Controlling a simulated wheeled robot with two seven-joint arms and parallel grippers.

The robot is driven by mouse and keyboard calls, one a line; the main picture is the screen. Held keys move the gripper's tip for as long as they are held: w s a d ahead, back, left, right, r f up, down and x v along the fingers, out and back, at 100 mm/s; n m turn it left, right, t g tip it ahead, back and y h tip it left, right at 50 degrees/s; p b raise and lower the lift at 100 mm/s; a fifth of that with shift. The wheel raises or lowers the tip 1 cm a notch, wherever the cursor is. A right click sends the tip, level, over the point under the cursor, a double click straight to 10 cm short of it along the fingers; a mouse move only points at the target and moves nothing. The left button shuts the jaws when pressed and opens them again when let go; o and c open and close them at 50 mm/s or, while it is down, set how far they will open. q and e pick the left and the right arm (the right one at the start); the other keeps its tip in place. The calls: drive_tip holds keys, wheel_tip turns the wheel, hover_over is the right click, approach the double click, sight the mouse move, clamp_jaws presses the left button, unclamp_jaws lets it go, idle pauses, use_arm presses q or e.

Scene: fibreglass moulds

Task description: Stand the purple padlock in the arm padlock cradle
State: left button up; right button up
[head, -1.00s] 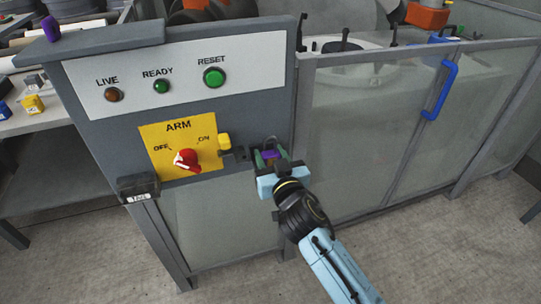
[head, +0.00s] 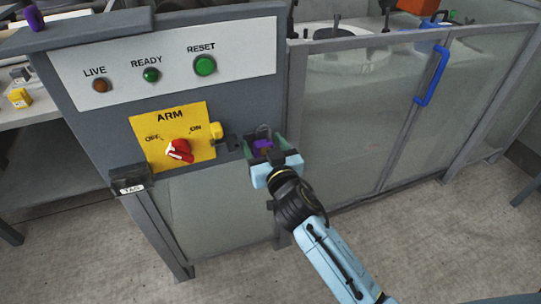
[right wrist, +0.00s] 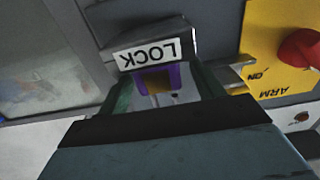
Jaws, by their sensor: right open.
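The purple padlock (head: 263,145) is beside the ARM panel, its thin shackle showing above its body. In the right wrist view the purple body (right wrist: 174,76) sits just under the dark cradle with the LOCK label (right wrist: 155,54); I cannot tell whether it is fully seated. My right gripper (head: 264,148) is open, with green-padded fingers on both sides of the padlock and gaps between. The gripper's body hides the padlock's lower part in the head view. My left gripper is not in view.
The yellow ARM panel (head: 172,120) with its red knob (head: 180,151) is close on the left. A TAG box (head: 131,181) is at the console's lower left corner. A glazed guard with a blue handle (head: 431,78) stands right. A purple object (head: 34,17) stands on the console top.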

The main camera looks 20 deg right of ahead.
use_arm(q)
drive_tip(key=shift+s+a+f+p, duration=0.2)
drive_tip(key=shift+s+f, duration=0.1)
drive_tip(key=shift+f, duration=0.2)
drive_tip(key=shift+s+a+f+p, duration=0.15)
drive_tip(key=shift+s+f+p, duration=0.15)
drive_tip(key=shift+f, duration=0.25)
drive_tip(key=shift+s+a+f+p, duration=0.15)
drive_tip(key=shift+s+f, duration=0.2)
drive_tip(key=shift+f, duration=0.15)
use_arm(e)
drive_tip(key=s, duration=1.3)
drive_tip(key=shift+d, duration=0.25)
